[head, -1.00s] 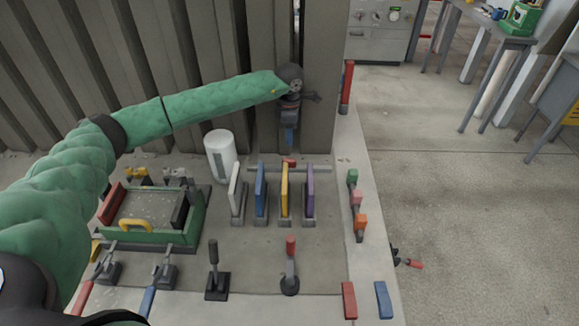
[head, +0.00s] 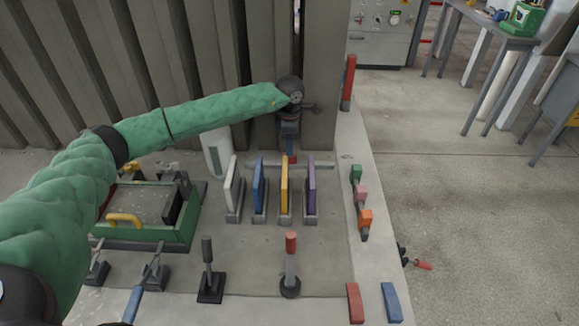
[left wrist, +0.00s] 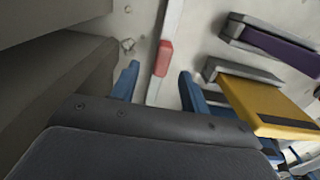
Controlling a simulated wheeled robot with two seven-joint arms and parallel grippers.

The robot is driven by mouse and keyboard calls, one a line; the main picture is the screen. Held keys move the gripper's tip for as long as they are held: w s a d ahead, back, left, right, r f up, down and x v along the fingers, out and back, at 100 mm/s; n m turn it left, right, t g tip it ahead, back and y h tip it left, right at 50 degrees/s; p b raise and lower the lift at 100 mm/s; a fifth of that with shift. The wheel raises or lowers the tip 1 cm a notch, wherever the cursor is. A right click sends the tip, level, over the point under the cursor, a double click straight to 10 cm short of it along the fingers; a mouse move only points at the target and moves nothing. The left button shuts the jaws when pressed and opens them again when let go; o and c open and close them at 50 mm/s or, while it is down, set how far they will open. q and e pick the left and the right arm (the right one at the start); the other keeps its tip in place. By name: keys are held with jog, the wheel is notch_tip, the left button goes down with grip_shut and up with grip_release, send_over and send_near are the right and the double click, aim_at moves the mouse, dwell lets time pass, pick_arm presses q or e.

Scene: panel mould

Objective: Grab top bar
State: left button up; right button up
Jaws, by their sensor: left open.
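The top bar (head: 318,167) is a thin grey bar behind the row of upright panels, with a red grip (head: 292,159) at its middle. In the left wrist view the bar (left wrist: 171,22) runs up the picture, with its red part (left wrist: 163,58) between my fingers. My left gripper (head: 290,152) points down at the red grip, its blue fingers close to it. The left wrist view shows the gripper (left wrist: 158,75) open, one finger on each side of the bar, with gaps visible. My right gripper is not in view.
White, blue, yellow (head: 284,186) and purple (head: 311,186) panels stand in front of the bar. A white cylinder (head: 214,155) stands left of the gripper. A ribbed grey wall (head: 180,60) rises behind. A green-sided mould box (head: 150,235) lies at left.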

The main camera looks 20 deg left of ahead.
aim_at(290, 159)
pick_arm(q)
notch_tip(290, 159, down, 2)
jog(key=shift+f, duration=0.4)
jog(key=f, duration=0.4)
jog(key=shift+s, duration=0.2)
jog(key=shift+f, duration=0.2)
grip_shut()
jog(key=shift+r, duration=0.1)
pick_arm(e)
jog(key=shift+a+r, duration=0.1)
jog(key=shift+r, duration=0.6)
